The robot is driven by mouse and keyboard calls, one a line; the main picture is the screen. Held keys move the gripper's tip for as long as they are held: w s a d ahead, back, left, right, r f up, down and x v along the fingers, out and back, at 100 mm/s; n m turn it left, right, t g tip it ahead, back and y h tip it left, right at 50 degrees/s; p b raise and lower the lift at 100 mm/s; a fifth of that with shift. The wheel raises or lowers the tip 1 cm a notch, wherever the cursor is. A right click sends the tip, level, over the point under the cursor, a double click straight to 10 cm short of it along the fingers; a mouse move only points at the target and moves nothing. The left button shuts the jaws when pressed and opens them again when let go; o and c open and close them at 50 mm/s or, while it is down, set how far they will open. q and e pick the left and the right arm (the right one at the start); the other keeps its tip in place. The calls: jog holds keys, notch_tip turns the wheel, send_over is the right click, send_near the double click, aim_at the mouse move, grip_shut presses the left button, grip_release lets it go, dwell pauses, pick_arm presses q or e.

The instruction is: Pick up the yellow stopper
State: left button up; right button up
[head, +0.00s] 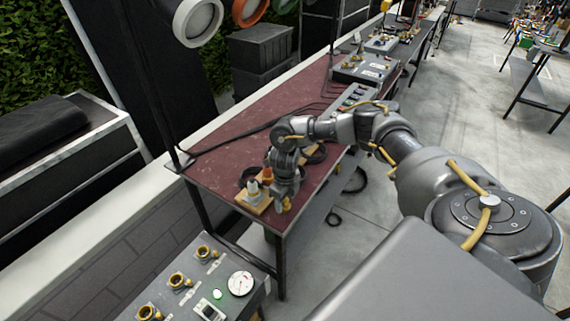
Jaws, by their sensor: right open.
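A small yellow piece (287,204), which looks like the yellow stopper, shows at the near corner of the dark red table (230,163). My right gripper (283,204) points down just above and around it; the fingers are small and partly merge with the yellow piece, so contact cannot be told. The gripper is open. A wooden board (262,208) lies left of the gripper. It bears a white-grey stopper (253,188), and an orange piece (267,173) stands behind that. My left gripper is not in view.
A grey control panel (165,300) with yellow-ringed knobs and a white gauge stands in front of the table. Black cables (235,137) lie across the tabletop. Device boxes (364,69) stand at its far end. A thin dark post (150,90) rises at the table's left corner.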

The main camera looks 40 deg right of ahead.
jog(key=shift+f, duration=1.05)
jog(key=c, duration=0.8)
jog(key=shift+c, duration=0.3)
jog(key=shift+r, duration=0.1)
jog(key=shift+r+b, duration=0.4)
jog(key=shift+b, duration=0.1)
jog(key=shift+w+r+b, duration=0.1)
jog(key=shift+r+b, duration=0.5)
jog(key=shift+b, duration=0.05)
jog(key=s+a+r+b, duration=0.1)
jog(key=s+a+r, duration=0.7)
jog(key=s+r, duration=0.3)
jog(key=shift+s+a, duration=0.15)
jog(key=shift+s, duration=0.15)
